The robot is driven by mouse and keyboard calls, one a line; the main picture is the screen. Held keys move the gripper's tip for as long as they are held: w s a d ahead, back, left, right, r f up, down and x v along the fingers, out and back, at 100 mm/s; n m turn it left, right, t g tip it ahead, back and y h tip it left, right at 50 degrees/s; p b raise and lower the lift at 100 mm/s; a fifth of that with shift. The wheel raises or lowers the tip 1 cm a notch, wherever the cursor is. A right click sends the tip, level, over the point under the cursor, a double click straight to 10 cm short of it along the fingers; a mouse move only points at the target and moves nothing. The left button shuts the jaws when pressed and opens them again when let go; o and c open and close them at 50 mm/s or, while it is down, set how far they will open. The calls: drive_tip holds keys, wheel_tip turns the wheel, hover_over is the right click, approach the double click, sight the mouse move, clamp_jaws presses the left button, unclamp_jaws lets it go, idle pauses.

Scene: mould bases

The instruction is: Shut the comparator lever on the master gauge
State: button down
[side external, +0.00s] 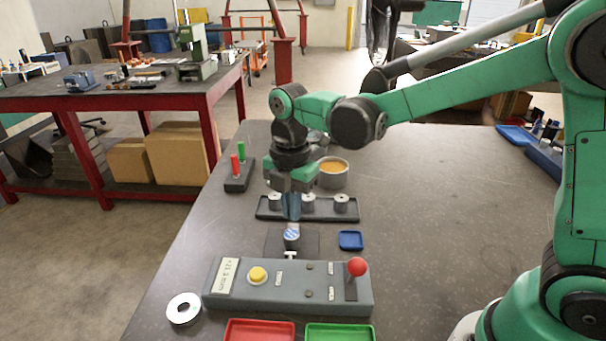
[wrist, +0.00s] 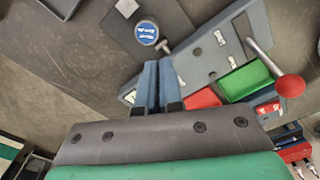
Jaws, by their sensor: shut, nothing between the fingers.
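The comparator is a grey box (side external: 230,300) with a yellow button, a label reading what looks like +21.3 mm, and a lever with a red ball knob (side external: 357,267) at its right end. The lever looks roughly upright; the red knob also shows in the wrist view (wrist: 290,86). A short metal cylinder with a blue-and-white top (side external: 292,236), apparently the master gauge, stands on a dark plate before the box's small plunger (wrist: 163,46). My gripper (side external: 291,216) is shut and empty, pointing down above and behind the cylinder, left of the lever. Its fingers are together in the wrist view (wrist: 158,64).
A dark tray (side external: 262,217) with several metal cylinders lies behind my gripper, near a bowl (side external: 333,181) of orange contents. A blue tray (side external: 350,240) sits to the right. A metal ring (side external: 184,309), a red tray (side external: 259,330) and a green tray (side external: 340,332) lie around the box.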

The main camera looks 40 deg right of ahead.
drive_tip(key=s+a+r+n, duration=0.3)
drive_tip(key=s+r, duration=0.3)
drive_tip(key=s, duration=0.1)
wheel_tip(320, 180, up, 3)
drive_tip(key=n+g, duration=0.1)
drive_tip(key=n, duration=0.4)
hover_over(363, 274)
drive_tip(key=s+a, duration=0.3)
drive_tip(key=shift+w+d+y, duration=0.15)
drive_tip(key=shift+w+y, duration=0.1)
drive_tip(key=shift+y, duration=0.05)
drive_tip(key=f, duration=0.3)
drive_tip(key=w+d+f, duration=0.1)
drive_tip(key=f, duration=0.5)
drive_tip(key=shift+w+d, duration=0.3)
drive_tip(key=shift+w, duration=0.1)
